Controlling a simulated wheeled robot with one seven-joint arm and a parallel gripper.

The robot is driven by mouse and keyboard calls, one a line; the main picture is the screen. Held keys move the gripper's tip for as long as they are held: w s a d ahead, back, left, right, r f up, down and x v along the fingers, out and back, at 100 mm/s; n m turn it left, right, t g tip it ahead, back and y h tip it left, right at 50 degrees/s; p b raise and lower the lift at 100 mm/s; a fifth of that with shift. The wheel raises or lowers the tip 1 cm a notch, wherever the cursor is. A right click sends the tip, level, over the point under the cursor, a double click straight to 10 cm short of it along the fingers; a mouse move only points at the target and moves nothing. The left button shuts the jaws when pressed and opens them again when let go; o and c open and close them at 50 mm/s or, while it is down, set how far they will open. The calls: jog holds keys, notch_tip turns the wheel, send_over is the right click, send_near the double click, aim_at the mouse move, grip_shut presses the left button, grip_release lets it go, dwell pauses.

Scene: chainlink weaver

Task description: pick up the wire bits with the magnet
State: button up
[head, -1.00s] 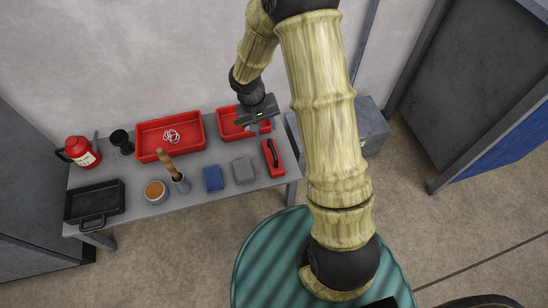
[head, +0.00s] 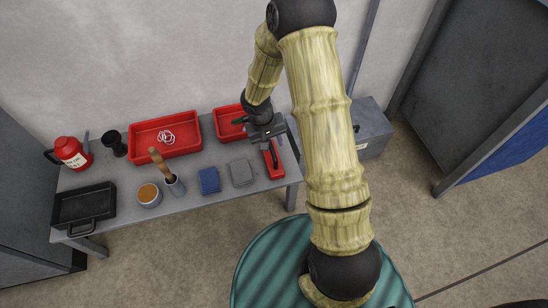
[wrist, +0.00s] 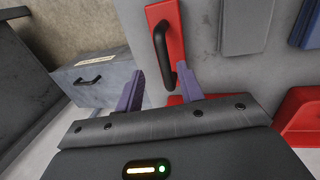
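The magnet appears to be the red block with a black handle (head: 274,171) at the right end of the table. It also shows in the wrist view (wrist: 174,28), with its black handle standing up from it. My gripper (head: 275,147) is above the far end of this block and partly hides it. In the wrist view my gripper (wrist: 161,78) is open and empty, its two purple fingers apart. The handle's lower end lies near the right finger; contact is not visible. The wire bits (head: 166,137) are pale loops in the large red tray (head: 191,149).
A smaller red tray (head: 228,118) is behind my gripper. A grey slab (head: 241,172) and a blue block (head: 208,180) lie left of the magnet. A cup with a wooden-handled tool (head: 174,184), a tin (head: 149,194), a black pan (head: 84,205) and a red jug (head: 73,153) stand further left. A grey box (head: 371,133) is right of the table.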

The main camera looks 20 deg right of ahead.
aim_at(271, 149)
jog(key=shift+a+f, duration=0.15)
jog(key=shift+f, duration=0.25)
jog(key=f+b, duration=0.2)
jog(key=f, duration=0.1)
jog(key=f+b, duration=0.1)
jog(key=shift+w+d+f, duration=0.15)
jog(key=shift+d+f, duration=0.1)
jog(key=shift+d, duration=0.05)
jog(key=shift+r, duration=0.1)
jog(key=shift+w, duration=0.15)
jog(key=shift+d, duration=0.1)
jog(key=c, duration=0.6)
grip_shut()
